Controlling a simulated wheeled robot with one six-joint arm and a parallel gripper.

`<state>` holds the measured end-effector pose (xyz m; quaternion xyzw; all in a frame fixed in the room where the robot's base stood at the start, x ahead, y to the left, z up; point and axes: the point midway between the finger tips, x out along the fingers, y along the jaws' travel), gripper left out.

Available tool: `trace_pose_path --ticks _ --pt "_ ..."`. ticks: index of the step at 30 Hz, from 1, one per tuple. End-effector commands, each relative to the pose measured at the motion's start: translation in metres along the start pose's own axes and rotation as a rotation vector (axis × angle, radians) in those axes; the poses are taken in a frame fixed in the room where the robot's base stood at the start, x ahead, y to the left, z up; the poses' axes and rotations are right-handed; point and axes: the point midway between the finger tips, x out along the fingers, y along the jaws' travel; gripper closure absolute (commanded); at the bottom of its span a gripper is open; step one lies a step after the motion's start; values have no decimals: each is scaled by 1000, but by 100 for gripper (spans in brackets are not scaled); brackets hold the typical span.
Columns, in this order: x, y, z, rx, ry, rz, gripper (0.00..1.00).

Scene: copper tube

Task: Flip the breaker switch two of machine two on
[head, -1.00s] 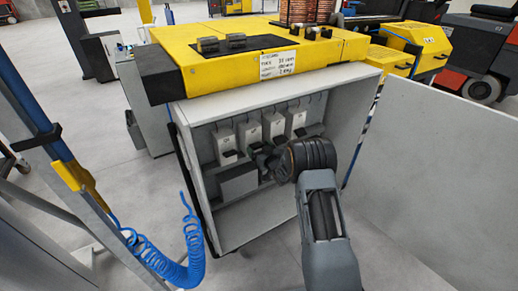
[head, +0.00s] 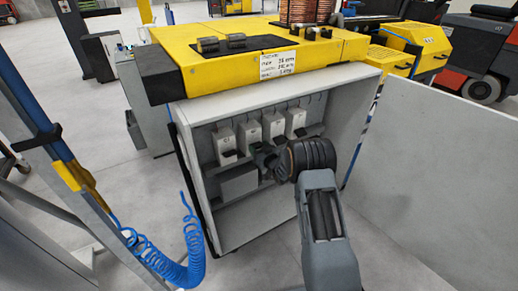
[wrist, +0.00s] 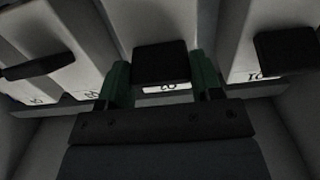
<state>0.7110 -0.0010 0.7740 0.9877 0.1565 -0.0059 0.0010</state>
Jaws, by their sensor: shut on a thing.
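Inside the open cabinet (head: 192,178), several white breakers with black levers stand in a row. In the wrist view, the middle breaker's black switch lever (wrist: 161,62) sits between the green fingers of my gripper (wrist: 160,84). The jaws are shut on this lever. A small label below it shows upside down and seems to read 02. In the head view my gripper (head: 263,153) reaches in at the second breaker from the left (head: 250,133), and my wrist and the gripper hide part of this breaker's lower end.
Neighbouring levers lie close on the left (wrist: 38,67) and right (wrist: 286,50) of my fingers. A grey box (head: 238,182) sits below the breakers. The open cabinet door (head: 430,150) stands to the right of my arm. A blue coiled hose (head: 165,262) hangs at left.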

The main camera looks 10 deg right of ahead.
Motion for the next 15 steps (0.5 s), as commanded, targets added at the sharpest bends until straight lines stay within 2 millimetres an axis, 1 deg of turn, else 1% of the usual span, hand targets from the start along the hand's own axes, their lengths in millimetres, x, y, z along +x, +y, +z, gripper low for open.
trace_pose_path --ticks 3,6,10,15 --pt "2 0 -11 -1 -76 -1 64" --pt "3 0 -15 -1 -156 -2 64" --pt "4 0 -16 0 -225 -1 64" --pt "4 0 -14 0 -247 1 64"
